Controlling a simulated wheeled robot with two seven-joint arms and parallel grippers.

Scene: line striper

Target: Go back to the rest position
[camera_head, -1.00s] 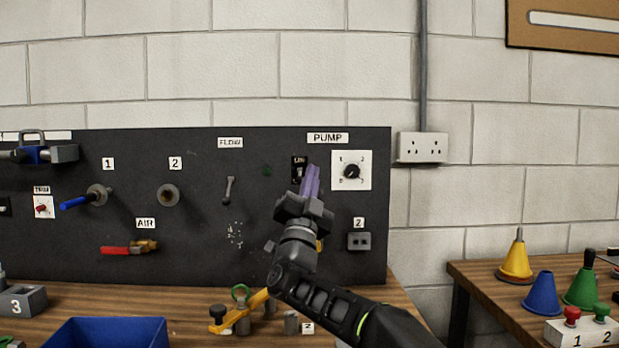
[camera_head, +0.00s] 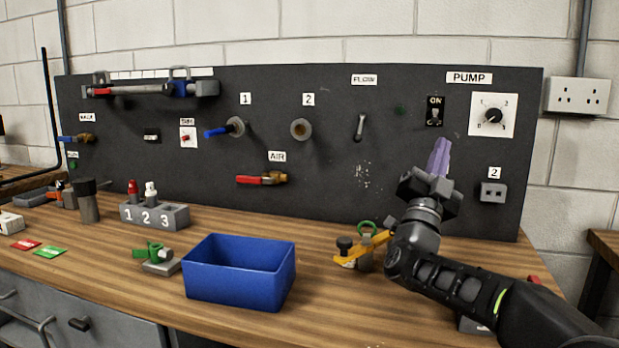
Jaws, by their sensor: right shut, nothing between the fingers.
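My right gripper (camera_head: 439,158) shows at the right of the head view, with its purple fingers together and pointing up. Nothing is between the fingers. It is in front of the black panel (camera_head: 330,200), below the ON switch (camera_head: 434,110) and left of the grey socket marked 2 (camera_head: 493,192). It looks apart from the switch. My right arm comes in from the lower right, over the bench. My left gripper is not in view.
A blue bin (camera_head: 238,272) stands on the wooden bench (camera_head: 120,278). A yellow-handled fitting (camera_head: 362,248) is close to my right forearm. A numbered grey block (camera_head: 155,214) and a green-handled valve (camera_head: 156,256) are farther left. The PUMP dial (camera_head: 493,115) is on the panel's right.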

